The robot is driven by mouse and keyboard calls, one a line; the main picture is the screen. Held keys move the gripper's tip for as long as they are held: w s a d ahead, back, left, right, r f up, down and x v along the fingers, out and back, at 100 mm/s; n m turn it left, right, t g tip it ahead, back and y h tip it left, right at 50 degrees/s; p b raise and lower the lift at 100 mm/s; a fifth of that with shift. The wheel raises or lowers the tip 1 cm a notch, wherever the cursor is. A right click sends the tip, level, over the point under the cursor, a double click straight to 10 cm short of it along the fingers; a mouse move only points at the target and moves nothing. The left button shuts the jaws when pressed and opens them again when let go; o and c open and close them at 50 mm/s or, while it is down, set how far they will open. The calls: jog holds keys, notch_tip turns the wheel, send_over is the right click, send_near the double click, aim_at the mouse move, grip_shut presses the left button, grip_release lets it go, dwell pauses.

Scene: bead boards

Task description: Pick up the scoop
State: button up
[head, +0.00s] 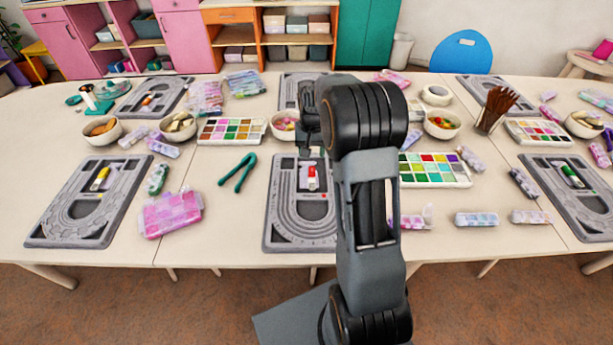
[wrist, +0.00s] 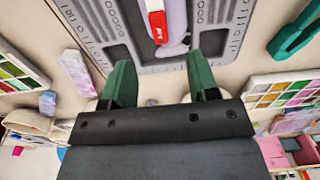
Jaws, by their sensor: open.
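The scoop (head: 312,180) is a small red and white piece lying on the middle grey bead board (head: 285,236). In the wrist view its red handle (wrist: 157,22) with a white label lies at the top centre, on the board's dark recess, and its far part is hard to make out. My gripper (head: 309,153) is over the far part of this board, just beyond the scoop in the head view. In the wrist view its two green fingers (wrist: 161,72) are apart with nothing between them, and the scoop is ahead of their tips.
Green pliers (head: 238,173) lie left of the board. A bead palette (head: 436,184) stands to its right, another palette (head: 231,141) back left. A bowl of beads (head: 283,125) stands behind the board, close to my gripper. Some table is bare left of the board.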

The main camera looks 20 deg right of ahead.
aim_at(311, 171)
jog(key=f, duration=0.4)
jog(key=shift+w+d, duration=0.1)
jog(key=shift+d, duration=0.25)
jog(key=shift+w+f, duration=0.2)
jog(key=shift+f, duration=1.3)
jog(key=shift+w+f, duration=0.15)
jog(key=shift+f, duration=1.35)
jog(key=c, duration=1)
jog(key=shift+o, duration=0.2)
jog(key=shift+r, duration=0.15)
